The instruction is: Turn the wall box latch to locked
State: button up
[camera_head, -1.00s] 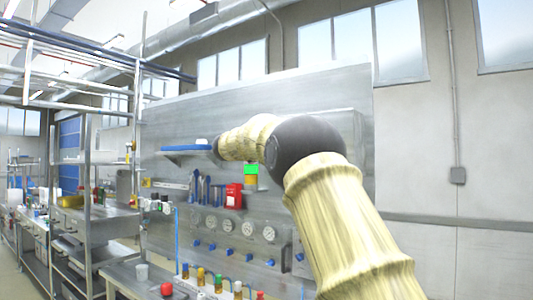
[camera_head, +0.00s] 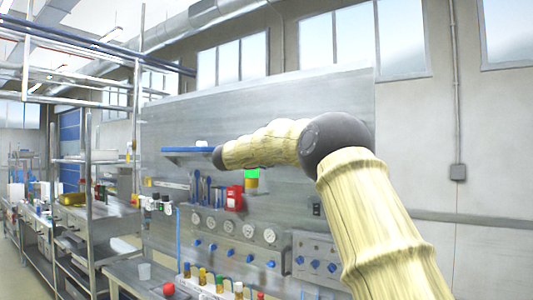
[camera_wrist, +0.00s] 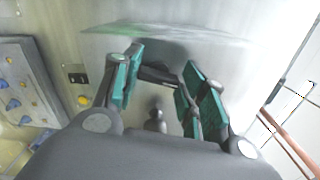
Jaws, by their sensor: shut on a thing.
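The wrist view shows my gripper (camera_wrist: 157,76) with its green-padded fingers on either side of a dark bar (camera_wrist: 157,75), which appears to be the latch handle. The fingers are shut on it, and the bar lies nearly level, tilted slightly down to the right. Behind it is a smooth pale metal surface (camera_wrist: 105,45), apparently the wall box front. A small dark rounded part shows lower down between the fingers. In the head view my arm hides the gripper and the latch. Any locked or unlocked marking cannot be made out.
A panel with blue knobs (camera_wrist: 22,85) is left of my gripper in the wrist view. In the head view, gauges (camera_head: 232,230), a red box (camera_head: 234,198) and a blue shelf (camera_head: 188,151) are on the wall board. Bottles stand along the bench below.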

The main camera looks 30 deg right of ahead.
jog(key=shift+n+p, duration=0.65)
jog(key=shift+n, duration=0.55)
jog(key=shift+f, duration=0.1)
jog(key=o, duration=1)
jog(key=v, duration=1.2)
jog(key=shift+f, duration=0.1)
